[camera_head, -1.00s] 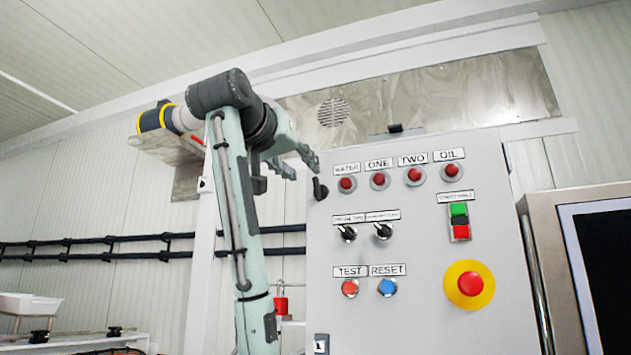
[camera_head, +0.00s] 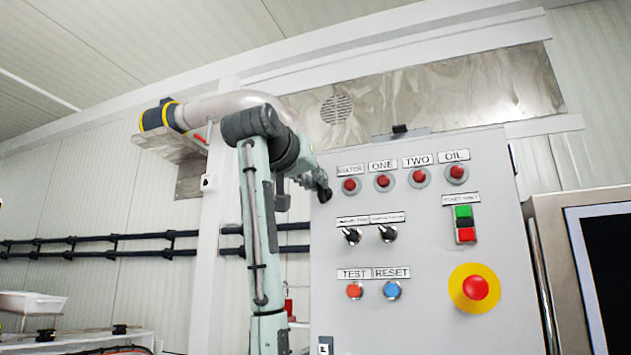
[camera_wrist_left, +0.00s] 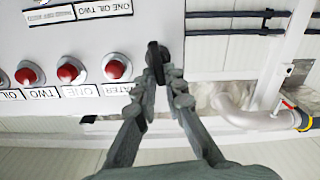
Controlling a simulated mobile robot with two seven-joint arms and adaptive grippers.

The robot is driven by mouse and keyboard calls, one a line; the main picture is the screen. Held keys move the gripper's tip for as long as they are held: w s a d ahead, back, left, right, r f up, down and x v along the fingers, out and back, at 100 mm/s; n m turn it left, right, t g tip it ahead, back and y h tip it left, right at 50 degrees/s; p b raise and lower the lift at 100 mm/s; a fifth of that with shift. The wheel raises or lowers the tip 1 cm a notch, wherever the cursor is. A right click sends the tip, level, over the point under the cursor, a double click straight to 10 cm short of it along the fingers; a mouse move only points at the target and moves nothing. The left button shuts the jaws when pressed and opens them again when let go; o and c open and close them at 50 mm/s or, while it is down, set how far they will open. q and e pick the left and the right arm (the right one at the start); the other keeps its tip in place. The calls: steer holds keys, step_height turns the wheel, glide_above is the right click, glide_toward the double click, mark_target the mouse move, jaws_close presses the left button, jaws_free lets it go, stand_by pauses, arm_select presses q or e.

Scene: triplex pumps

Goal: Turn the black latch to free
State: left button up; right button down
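The black latch (camera_wrist_left: 154,55) sits on the edge of the grey control cabinet (camera_head: 425,320). In the wrist view it stands between the two fingertips of my left gripper (camera_wrist_left: 161,82), which lie close on either side of it. I cannot tell whether both fingers press on it. In the head view my left gripper (camera_head: 319,182) is at the cabinet's upper left edge and largely covers the latch. My right gripper is in neither view.
Red WATER, ONE, TWO and OIL lamps (camera_head: 349,185) run beside the latch. Two black switches (camera_head: 352,236), TEST and RESET buttons (camera_head: 392,290) and a red emergency stop (camera_head: 475,287) are lower. A screen (camera_head: 600,270) stands at right. A pipe (camera_head: 235,103) passes behind my arm.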

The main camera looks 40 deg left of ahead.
arm_select(q)
jaws_close()
steer(key=shift+d+m, duration=0.1)
steer(key=shift+m, duration=0.9)
steer(key=o, duration=0.7)
jaws_free()
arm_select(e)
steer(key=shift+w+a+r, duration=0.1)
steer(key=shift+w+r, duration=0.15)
